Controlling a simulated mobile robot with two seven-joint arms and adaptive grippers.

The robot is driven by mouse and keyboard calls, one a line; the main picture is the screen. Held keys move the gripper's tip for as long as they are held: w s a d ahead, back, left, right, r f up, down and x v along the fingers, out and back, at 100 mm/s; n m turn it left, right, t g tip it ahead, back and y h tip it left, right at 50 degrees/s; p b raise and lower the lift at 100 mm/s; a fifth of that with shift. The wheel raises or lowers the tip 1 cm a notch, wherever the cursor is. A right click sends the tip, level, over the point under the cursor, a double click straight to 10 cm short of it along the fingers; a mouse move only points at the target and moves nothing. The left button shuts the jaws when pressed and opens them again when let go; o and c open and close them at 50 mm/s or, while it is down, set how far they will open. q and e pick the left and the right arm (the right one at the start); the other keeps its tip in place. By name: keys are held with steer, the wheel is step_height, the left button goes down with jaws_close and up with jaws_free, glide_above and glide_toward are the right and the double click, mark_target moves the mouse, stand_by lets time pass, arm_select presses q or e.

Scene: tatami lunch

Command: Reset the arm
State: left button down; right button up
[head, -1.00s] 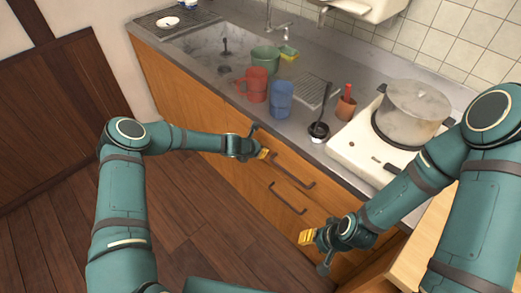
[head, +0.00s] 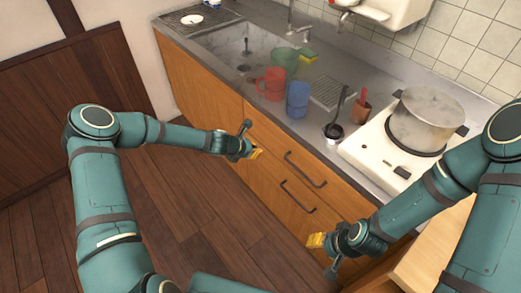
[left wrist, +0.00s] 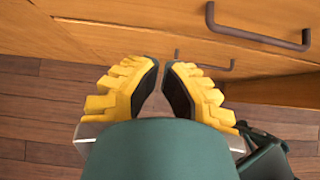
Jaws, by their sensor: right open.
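My left gripper (head: 257,153) is in front of the wooden cabinet, left of the upper drawer handle, and holds nothing that I can see. In the left wrist view its yellow fingers (left wrist: 163,66) lean together, with a narrow gap at the tips. How far they are apart is hard to judge. My right gripper (head: 315,241) is open and empty, low in front of the cabinet below the lower drawer handle.
The counter holds a red mug (head: 271,84), a blue mug (head: 297,101), a black ladle (head: 334,130) and a pot (head: 425,117) on the stove (head: 372,148). Drawer handles (head: 305,169) stick out near my grippers. A wooden surface (head: 432,249) is at the lower right. Floor at left is clear.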

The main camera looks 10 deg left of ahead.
arm_select(q)
steer(key=shift+s+a+r, duration=0.15)
steer(key=s+d+f+m+g, duration=0.3)
steer(key=s+d+m, duration=0.5)
steer(key=s+m, duration=0.55)
steer(key=s+r+m+g+y, duration=0.1)
steer(key=s+m+g, duration=0.1)
steer(key=s+m, duration=1.1)
steer(key=shift+s+m+g, duration=0.3)
steer(key=shift+s+m, duration=0.05)
steer(key=shift+s, duration=0.7)
steer(key=shift+r, duration=0.1)
steer(key=c, duration=1.7)
jaws_free()
steer(key=shift+w, duration=0.1)
jaws_close()
